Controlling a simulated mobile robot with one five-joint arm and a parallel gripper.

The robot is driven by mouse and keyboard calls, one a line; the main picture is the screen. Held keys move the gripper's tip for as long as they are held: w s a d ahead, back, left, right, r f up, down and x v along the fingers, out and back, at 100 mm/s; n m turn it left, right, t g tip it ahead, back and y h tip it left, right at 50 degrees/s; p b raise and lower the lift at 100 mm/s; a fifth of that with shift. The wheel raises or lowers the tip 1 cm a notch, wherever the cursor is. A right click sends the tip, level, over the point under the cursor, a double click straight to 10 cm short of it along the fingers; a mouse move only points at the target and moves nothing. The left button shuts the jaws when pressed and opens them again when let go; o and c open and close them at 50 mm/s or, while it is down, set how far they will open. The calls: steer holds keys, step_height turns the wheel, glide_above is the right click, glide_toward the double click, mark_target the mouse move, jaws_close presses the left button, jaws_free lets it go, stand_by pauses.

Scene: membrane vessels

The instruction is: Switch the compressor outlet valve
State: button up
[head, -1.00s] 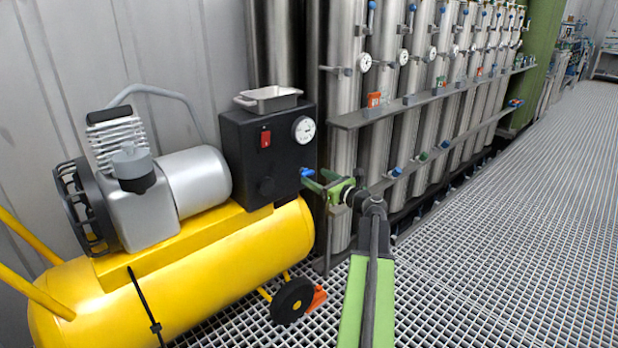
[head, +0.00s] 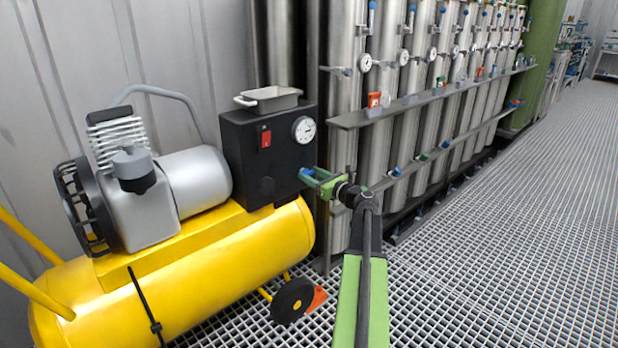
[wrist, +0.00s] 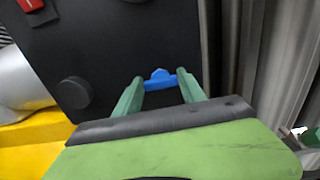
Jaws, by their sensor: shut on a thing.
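The compressor has a yellow tank (head: 190,265) and a black control box (head: 262,150) on its right end. The outlet valve has a blue handle (wrist: 160,79) on the right side of the black box. In the wrist view the handle lies across between the tips of my gripper's green fingers (wrist: 162,88), which are shut on it. In the head view my gripper (head: 309,174) reaches to the right side of the box, and its fingertips hide part of the blue handle.
The box carries a red switch (head: 265,137), a gauge (head: 304,129) and a grey tray (head: 268,98) on top. Tall steel vessels (head: 345,120) with shelf rails (head: 430,100) stand close behind my gripper. The grating floor (head: 500,240) to the right is clear.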

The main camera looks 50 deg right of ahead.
steer(key=shift+o, duration=0.2)
steer(key=shift+a+f, duration=0.1)
steer(key=shift+a, duration=0.25)
steer(key=shift+d, duration=0.2)
steer(key=shift+c, duration=0.2)
steer(key=shift+n, duration=0.3)
steer(key=n, duration=0.7)
steer(key=shift+w+a+n, duration=0.1)
steer(key=shift+n, duration=0.3)
steer(key=n, duration=0.3)
steer(key=shift+n, duration=2.2)
